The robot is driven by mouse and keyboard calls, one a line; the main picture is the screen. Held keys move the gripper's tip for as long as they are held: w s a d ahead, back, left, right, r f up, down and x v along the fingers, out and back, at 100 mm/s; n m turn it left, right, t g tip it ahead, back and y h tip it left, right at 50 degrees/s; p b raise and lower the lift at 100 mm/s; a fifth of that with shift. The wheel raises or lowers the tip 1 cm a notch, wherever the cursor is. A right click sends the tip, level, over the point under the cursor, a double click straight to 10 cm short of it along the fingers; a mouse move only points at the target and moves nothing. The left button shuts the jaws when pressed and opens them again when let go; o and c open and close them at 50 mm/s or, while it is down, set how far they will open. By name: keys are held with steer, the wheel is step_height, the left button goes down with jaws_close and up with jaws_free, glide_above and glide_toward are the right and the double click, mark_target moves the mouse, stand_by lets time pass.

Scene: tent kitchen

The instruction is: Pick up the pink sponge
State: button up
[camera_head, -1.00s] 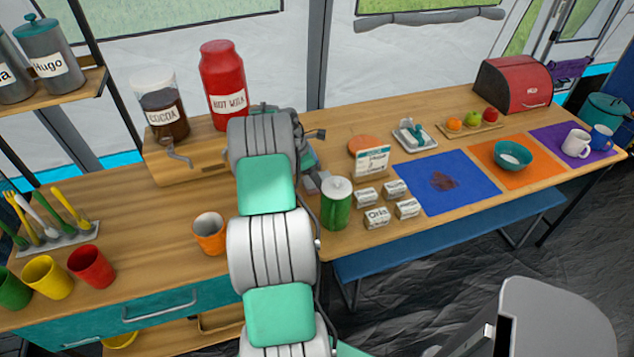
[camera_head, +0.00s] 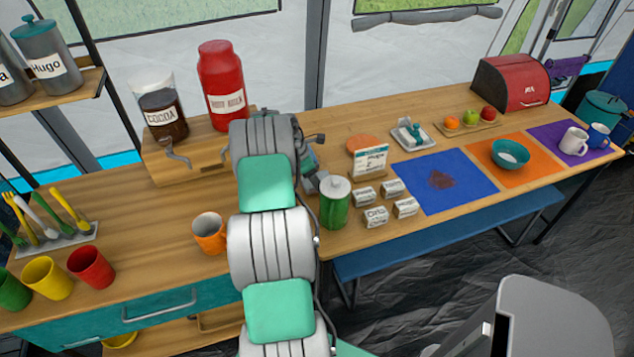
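I cannot make out a pink sponge in the head view. It may be hidden behind my arm, which crosses the middle of the picture. My gripper (camera_head: 320,182) shows only in part at the right side of my arm, low over the counter and just left of the green canister (camera_head: 336,205). Its fingers are too small and too covered to tell whether they are open or shut, or whether they hold anything.
A wooden stand (camera_head: 187,162) bears the cocoa jar (camera_head: 164,113) and red jar (camera_head: 222,85). An orange cup (camera_head: 209,233) stands left of my arm. The blue mat (camera_head: 465,190) holds only a dark stain.

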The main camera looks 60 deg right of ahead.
steer(key=shift+c, duration=0.6)
steer(key=c, duration=1.3)
step_height(320, 180, up, 10)
steer(key=shift+r, duration=0.25)
